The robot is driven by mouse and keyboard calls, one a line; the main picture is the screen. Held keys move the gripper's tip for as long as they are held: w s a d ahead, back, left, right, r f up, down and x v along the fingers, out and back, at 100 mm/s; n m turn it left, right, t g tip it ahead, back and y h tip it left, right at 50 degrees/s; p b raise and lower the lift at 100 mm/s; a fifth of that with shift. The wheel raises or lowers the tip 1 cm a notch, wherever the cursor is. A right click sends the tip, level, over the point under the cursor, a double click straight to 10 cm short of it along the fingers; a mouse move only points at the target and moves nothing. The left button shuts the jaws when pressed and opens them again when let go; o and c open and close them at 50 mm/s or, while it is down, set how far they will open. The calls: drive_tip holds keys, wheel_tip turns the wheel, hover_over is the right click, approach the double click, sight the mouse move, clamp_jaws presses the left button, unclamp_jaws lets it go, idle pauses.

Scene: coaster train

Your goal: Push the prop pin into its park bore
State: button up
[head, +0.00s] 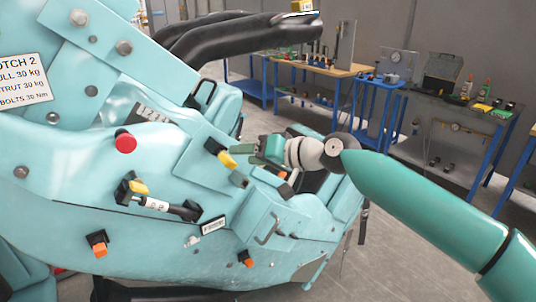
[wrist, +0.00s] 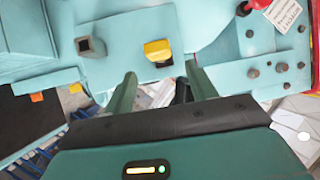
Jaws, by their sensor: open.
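A yellow-ended fitting (head: 228,160), which looks like the prop pin's handle, sticks out of the turquoise car body. It shows as a yellow block (wrist: 158,48) just beyond my fingers in the wrist view. A dark square-ended stub (head: 239,180) stands beside it, and shows to its left in the wrist view (wrist: 92,46). I cannot tell whether this stub is the park bore. My gripper (head: 262,150) is to the right of the yellow fitting in the head view. Its two green fingers (wrist: 161,85) are apart and empty, with a gap to the yellow block.
A red knob (head: 125,141), a second yellow-tipped bracket (head: 138,187) and orange tabs (head: 98,245) sit on the car's side. A handle (head: 268,231) projects below my gripper. Workbenches (head: 455,120) with tools stand behind. Floor is open at lower right.

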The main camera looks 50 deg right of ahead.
drive_tip(key=x, duration=0.4)
drive_tip(key=shift+w, duration=0.3)
drive_tip(key=shift+c, duration=0.5)
drive_tip(key=c, duration=1.1)
drive_tip(key=shift+s+a, duration=0.35)
drive_tip(key=shift+s, duration=0.8)
drive_tip(key=shift+s+a, duration=0.4)
drive_tip(key=shift+s, duration=0.8)
drive_tip(key=shift+s+a, duration=0.35)
drive_tip(key=shift+s, duration=0.8)
drive_tip(key=shift+s, duration=0.1)
drive_tip(key=s, duration=0.1)
drive_tip(key=s+a, duration=0.1)
drive_tip(key=s, duration=0.3)
drive_tip(key=shift+s+a, duration=0.25)
drive_tip(key=shift+a, duration=0.1)
drive_tip(key=shift+d+f, duration=0.1)
